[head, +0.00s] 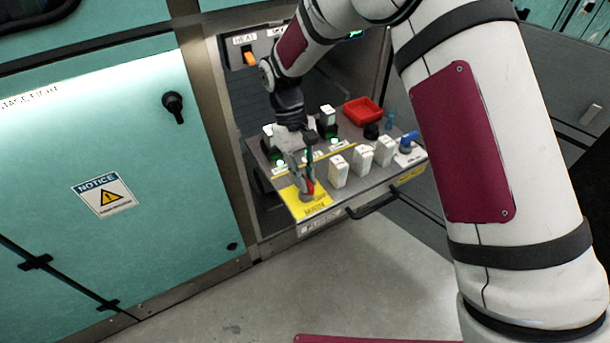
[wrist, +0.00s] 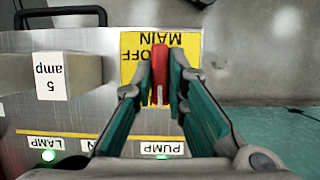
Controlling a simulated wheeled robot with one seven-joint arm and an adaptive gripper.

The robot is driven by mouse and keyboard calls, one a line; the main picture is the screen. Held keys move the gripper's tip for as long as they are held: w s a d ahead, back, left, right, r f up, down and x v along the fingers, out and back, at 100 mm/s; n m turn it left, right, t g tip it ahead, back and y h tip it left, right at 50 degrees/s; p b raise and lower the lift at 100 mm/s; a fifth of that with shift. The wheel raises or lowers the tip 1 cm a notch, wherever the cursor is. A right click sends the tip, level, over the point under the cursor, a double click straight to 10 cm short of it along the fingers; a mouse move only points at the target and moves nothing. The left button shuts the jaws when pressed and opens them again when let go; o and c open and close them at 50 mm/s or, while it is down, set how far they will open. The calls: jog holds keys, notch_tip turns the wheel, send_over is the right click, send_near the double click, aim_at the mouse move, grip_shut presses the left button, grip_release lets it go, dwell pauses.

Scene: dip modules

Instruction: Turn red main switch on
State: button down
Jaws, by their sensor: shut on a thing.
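The red main switch (wrist: 159,70) stands on a yellow plate (wrist: 130,50) marked MAIN and OFF in the wrist view. In the head view a little of the red switch (head: 311,187) shows at the near left corner of the pulled-out panel. My gripper (wrist: 162,88) points down at the plate and is shut on the red switch, with one teal-lined finger on each side of it. My gripper (head: 307,188) hides much of the switch and part of the plate in the head view.
White modules (head: 362,160) stand on the panel right of my gripper; one in the wrist view reads 5 amp (wrist: 50,76). A red tray (head: 362,111) lies at the back. A black handle (head: 372,203) runs along the front edge. Green lamps are lit. The floor in front is clear.

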dwell(0.3)
jog(key=c, duration=1.6)
grip_release()
jog(key=v, duration=1.2)
